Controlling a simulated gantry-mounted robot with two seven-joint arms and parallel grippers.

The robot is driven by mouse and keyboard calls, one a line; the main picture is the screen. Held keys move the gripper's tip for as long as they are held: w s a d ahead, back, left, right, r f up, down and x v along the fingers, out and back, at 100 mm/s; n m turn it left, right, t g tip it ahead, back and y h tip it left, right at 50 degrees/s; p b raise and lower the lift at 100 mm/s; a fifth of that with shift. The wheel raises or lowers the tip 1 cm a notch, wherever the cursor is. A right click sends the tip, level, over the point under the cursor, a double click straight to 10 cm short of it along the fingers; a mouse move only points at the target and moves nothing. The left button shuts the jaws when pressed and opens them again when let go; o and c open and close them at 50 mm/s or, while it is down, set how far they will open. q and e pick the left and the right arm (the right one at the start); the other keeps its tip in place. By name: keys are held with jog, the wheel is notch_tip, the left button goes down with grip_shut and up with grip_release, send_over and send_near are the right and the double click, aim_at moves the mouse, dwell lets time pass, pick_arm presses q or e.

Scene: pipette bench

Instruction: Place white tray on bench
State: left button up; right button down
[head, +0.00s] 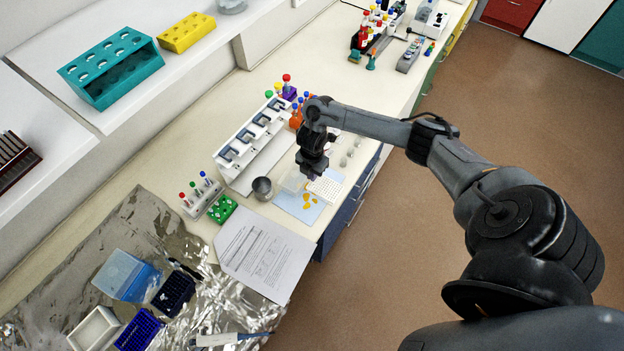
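A white plate-like tray with rows of small wells (325,189) is at the bench's front edge, by a light blue mat (292,205). My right gripper (311,176) points down just above and beside it, close to a clear box (294,181). The fingertips are small and dark, so I cannot tell whether they are open or hold the tray. I also cannot tell whether the tray rests on the surface. A white open box (94,328) sits on foil at the lower left. My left gripper is out of view.
The bench (190,140) holds a pipette stand (255,145), a metal cup (262,188), a green rack (222,208) and paper sheets (262,255). Orange pieces lie on the mat. Foil with blue boxes covers the lower left. A shelf overhangs the back.

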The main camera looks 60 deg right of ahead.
jog(key=shift+f, duration=2)
jog(key=shift+f, duration=0.15)
jog(key=c, duration=1.3)
grip_release()
jog(key=shift+c, duration=0.2)
